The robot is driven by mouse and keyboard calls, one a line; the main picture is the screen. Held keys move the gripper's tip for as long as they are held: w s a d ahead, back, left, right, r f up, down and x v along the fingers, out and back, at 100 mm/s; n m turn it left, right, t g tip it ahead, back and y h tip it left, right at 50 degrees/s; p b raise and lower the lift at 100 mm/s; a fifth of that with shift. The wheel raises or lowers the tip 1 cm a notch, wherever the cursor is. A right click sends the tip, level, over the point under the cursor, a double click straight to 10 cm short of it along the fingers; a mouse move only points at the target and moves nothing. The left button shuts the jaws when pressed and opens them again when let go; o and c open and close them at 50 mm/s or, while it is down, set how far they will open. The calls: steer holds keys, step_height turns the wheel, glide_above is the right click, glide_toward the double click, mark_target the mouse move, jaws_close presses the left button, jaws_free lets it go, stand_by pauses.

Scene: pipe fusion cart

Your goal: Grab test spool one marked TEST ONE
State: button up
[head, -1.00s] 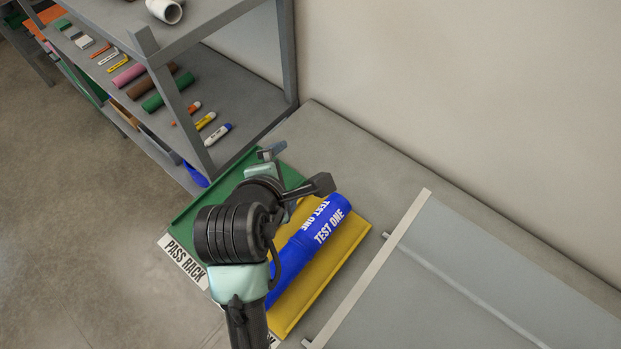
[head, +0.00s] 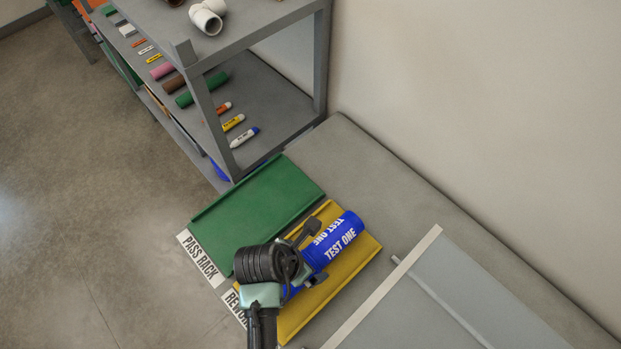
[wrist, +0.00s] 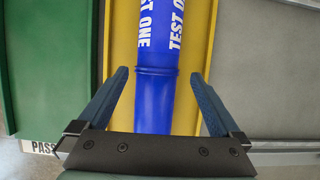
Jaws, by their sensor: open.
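The blue test spool (head: 341,239) is a cylinder with white TEST ONE lettering. It lies in the yellow tray (head: 330,290). In the wrist view the spool (wrist: 155,95) runs lengthwise up the picture, with a raised ring around it. My gripper (head: 309,255) is over the spool in the head view, and my arm hides the spool's near part. In the wrist view my gripper (wrist: 161,80) is open, with one finger on each side of the spool and a visible gap to each. I cannot tell how far down the fingers reach.
The green tray (head: 255,205) labelled PASS RACK is beside the yellow tray on the left and is empty. A grey panel with a pale raised edge (head: 385,285) stands close on the right. A shelf unit (head: 275,95) with pipes and markers is behind.

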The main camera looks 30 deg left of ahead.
mark_target(310, 261)
steer(key=shift+s+a+p+x, duration=0.1)
steer(key=shift+a+p+x, duration=0.1)
steer(key=shift+x, duration=1.1)
steer(key=shift+s+a+p+x, duration=0.1)
steer(key=shift+a+p+x, duration=0.1)
steer(key=shift+x, duration=1.05)
steer(key=shift+d+f, duration=0.1)
steer(key=shift+f, duration=0.05)
steer(key=c, duration=1.6)
